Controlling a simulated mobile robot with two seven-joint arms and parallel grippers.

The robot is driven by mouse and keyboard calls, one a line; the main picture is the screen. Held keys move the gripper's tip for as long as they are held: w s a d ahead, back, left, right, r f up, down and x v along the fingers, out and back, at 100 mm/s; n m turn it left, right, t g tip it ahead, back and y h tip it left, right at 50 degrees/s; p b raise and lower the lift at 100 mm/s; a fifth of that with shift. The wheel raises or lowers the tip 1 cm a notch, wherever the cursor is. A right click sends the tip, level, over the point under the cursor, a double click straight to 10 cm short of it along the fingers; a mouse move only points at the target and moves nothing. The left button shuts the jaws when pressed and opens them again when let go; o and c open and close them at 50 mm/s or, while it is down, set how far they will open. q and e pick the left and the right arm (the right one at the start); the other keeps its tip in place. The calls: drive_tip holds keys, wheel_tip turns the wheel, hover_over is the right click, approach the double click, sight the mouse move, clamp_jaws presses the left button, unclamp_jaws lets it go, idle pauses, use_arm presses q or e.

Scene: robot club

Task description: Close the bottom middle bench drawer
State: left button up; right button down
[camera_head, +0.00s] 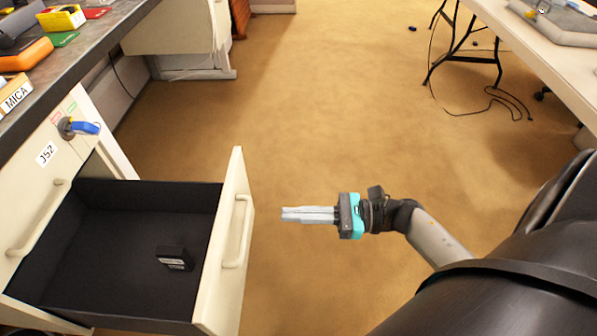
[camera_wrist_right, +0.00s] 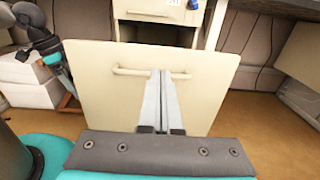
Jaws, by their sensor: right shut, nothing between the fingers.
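The bench drawer (camera_head: 232,250) is pulled well out, with a cream front, a cream bar handle (camera_head: 237,231) and a dark inside. A small black box (camera_head: 174,258) lies in it. My right gripper (camera_head: 284,214) is shut and empty, a short way right of the drawer front, pointing at it. In the right wrist view the drawer front (camera_wrist_right: 210,88) faces me, and the shut fingers (camera_wrist_right: 162,75) overlap its handle in the picture. I cannot tell there whether they touch; in the head view a gap shows.
Another cream handle (camera_head: 38,217) is on the bench face. A table (camera_head: 545,60) stands at right with a cable on the floor below. The brown floor between is clear.

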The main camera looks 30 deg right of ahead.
sight(227, 212)
drive_tip(key=b+x, duration=0.1)
drive_tip(key=x, duration=0.8)
drive_tip(key=shift+w+a, duration=0.15)
use_arm(q)
drive_tip(key=r, duration=0.1)
drive_tip(key=w+r, duration=0.1)
drive_tip(key=r, duration=0.1)
drive_tip(key=shift+t, duration=0.3)
use_arm(e)
drive_tip(key=shift+w+a, duration=0.2)
drive_tip(key=shift+a, duration=0.15)
use_arm(q)
drive_tip(key=shift+f, duration=0.1)
use_arm(e)
drive_tip(key=shift+w+a, duration=0.1)
